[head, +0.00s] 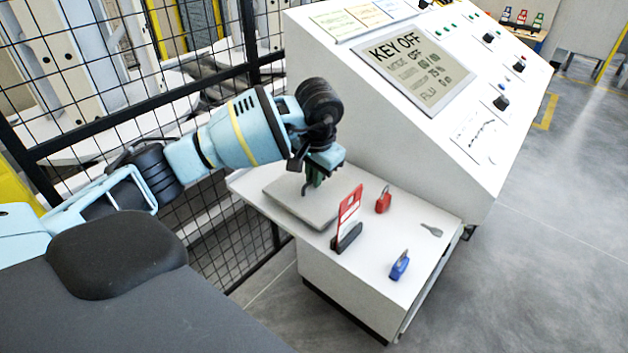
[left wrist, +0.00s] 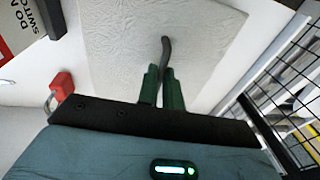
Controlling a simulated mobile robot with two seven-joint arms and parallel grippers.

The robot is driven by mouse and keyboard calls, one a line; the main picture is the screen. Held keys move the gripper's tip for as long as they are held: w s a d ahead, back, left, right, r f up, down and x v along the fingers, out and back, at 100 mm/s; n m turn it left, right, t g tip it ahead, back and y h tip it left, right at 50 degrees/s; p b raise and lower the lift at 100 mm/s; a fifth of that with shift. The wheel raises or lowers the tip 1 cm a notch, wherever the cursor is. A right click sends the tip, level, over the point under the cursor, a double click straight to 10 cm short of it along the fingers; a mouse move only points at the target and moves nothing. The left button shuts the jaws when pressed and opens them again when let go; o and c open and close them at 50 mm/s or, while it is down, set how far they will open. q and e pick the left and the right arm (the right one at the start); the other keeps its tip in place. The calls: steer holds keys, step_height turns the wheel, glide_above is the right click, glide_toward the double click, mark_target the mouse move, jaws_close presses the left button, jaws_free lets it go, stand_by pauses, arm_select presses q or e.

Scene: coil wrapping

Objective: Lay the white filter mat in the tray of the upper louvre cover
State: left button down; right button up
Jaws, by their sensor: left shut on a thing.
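A flat, pale square slab with a creased surface, seemingly the white filter mat (head: 305,206), lies on or just above the left part of the white shelf. In the left wrist view the mat (left wrist: 120,50) fills the upper middle. My left gripper (head: 314,180) is over the mat, pointing down. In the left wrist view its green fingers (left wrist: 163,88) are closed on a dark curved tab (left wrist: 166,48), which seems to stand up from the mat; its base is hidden. I cannot make out the upper louvre cover or its tray. My right gripper is out of view.
The white shelf (head: 375,290) also holds a red-and-white sign (head: 348,212) in a dark stand, a red padlock (head: 383,202), a blue padlock (head: 399,266) and a small grey key (head: 431,230). A sloped control desk (head: 460,130) rises behind. Black mesh fencing (head: 110,130) stands at the left.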

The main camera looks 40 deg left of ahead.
mark_target(317, 195)
arm_select(q)
steer(key=shift+f, duration=0.85)
steer(key=shift+f, duration=0.2)
steer(key=c, duration=1.6)
jaws_free()
steer(key=shift+o, duration=0.2)
steer(key=shift+r, duration=0.1)
step_height(317, 195, up, 12)
steer(key=s+d, duration=0.1)
steer(key=shift+s+d, duration=0.2)
steer(key=shift+d, duration=0.15)
